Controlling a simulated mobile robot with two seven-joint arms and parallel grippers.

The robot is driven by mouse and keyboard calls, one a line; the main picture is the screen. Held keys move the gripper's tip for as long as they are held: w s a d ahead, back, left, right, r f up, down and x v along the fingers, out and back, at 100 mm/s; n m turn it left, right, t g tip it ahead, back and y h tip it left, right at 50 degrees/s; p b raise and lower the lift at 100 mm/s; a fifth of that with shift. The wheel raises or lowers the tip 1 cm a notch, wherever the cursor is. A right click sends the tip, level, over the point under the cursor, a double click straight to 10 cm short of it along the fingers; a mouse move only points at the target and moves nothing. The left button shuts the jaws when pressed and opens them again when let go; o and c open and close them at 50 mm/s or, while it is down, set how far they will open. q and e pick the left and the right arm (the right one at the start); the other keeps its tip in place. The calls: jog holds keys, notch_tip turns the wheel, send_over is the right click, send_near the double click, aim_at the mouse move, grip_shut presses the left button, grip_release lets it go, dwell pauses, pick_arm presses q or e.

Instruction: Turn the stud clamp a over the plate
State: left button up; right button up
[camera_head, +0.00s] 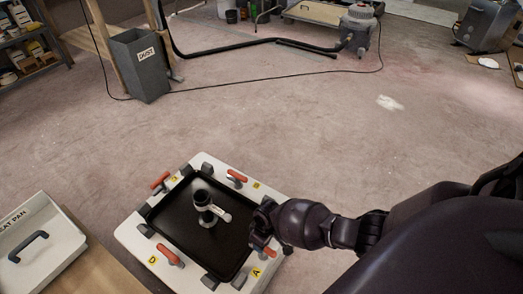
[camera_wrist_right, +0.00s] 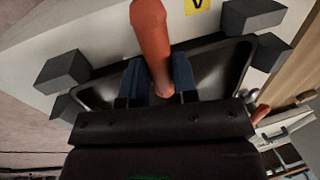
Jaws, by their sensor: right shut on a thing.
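Stud clamp a has an orange handle (camera_head: 264,252) and stands beside the yellow A label (camera_head: 257,272) at the fixture's lower right corner. In the right wrist view its orange handle (camera_wrist_right: 153,45) runs between the two fingers. My right gripper (camera_head: 262,228) is shut on this handle, and it partly hides the clamp. The black plate (camera_head: 180,228) is a shallow rimmed pan lying in the white fixture (camera_head: 132,233). Whether the clamp's arm lies over the plate's edge is hidden. My left gripper is not in view.
Other orange-handled clamps stand at B (camera_head: 237,176), D (camera_head: 169,254) and the far left corner (camera_head: 160,181). A dark post with a pale arm (camera_head: 207,209) stands mid-plate. Grey blocks (camera_head: 207,168) line the edges. A white handled box (camera_head: 40,245) is left. The floor beyond is mostly clear.

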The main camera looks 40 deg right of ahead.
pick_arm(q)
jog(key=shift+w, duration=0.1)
pick_arm(e)
jog(key=shift+a+n, duration=0.25)
jog(key=shift+n, duration=0.05)
jog(key=o, duration=0.9)
jog(key=shift+d, duration=0.1)
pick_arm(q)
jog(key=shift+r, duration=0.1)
pick_arm(e)
jog(key=shift+r, duration=0.1)
jog(key=shift+w+d+r, duration=0.1)
jog(key=shift+r, duration=0.15)
pick_arm(q)
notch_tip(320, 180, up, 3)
jog(key=p, duration=0.4)
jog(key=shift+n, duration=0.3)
pick_arm(e)
jog(key=r, duration=0.3)
jog(key=d+r, duration=0.1)
jog(key=r, duration=0.6)
jog(key=shift+w+d, duration=0.25)
jog(key=shift+d, duration=0.15)
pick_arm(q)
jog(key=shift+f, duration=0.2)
